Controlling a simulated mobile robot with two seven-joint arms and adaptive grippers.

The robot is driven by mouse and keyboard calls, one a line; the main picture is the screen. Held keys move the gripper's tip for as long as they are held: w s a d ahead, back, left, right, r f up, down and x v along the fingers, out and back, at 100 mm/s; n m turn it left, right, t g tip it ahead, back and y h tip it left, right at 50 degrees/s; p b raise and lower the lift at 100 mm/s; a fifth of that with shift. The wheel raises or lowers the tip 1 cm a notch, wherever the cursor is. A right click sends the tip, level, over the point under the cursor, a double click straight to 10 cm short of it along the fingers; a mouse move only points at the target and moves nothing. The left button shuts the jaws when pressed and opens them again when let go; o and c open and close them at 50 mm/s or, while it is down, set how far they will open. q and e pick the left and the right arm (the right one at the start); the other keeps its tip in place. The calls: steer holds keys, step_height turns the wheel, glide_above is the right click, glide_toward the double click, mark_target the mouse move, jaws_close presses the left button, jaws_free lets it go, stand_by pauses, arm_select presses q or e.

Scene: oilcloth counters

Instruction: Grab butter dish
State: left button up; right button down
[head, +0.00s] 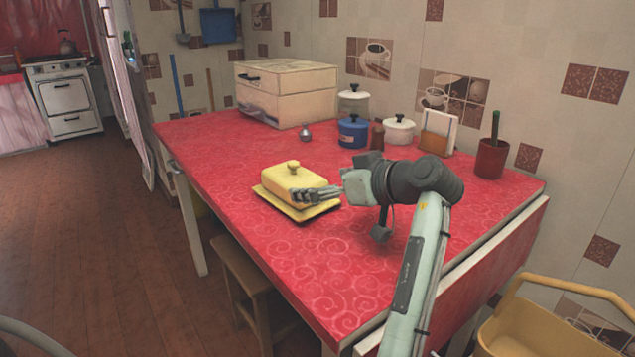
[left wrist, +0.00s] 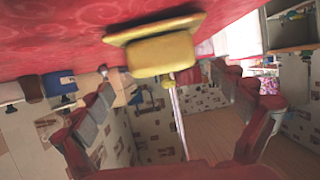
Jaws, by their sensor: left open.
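The yellow butter dish (head: 293,182) has a knobbed lid and a square yellow plate under it. It stands on the red patterned oilcloth table (head: 270,240). My left gripper (head: 308,195) is at the right side of the dish, with its fingers reaching toward the lid and partly covering that side. In the left wrist view, which is upside down, the butter dish (left wrist: 162,55) is ahead, between the spread fingers of the left gripper (left wrist: 166,88). The gripper is open and holds nothing. I cannot tell whether a finger touches the lid. My right gripper is not in view.
Behind the dish stand a cream drawer box (head: 285,92), a blue pot (head: 353,131), a white pot (head: 398,129) and a red cup (head: 491,158). A small metal ball-like item (head: 305,132) lies nearer. The table's front left is clear. A stool (head: 245,275) stands below.

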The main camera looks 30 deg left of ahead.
mark_target(300, 183)
arm_select(q)
steer(key=x, duration=0.6)
steer(key=shift+s+a, duration=0.15)
steer(key=shift+a, duration=0.2)
steer(key=shift+a+f, duration=0.1)
steer(key=shift+a, duration=0.15)
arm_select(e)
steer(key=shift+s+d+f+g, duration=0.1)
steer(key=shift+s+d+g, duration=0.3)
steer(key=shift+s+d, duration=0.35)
arm_select(q)
steer(key=shift+c, duration=0.5)
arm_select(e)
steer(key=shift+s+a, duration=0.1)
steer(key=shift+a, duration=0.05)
arm_select(q)
steer(key=c, duration=1.7)
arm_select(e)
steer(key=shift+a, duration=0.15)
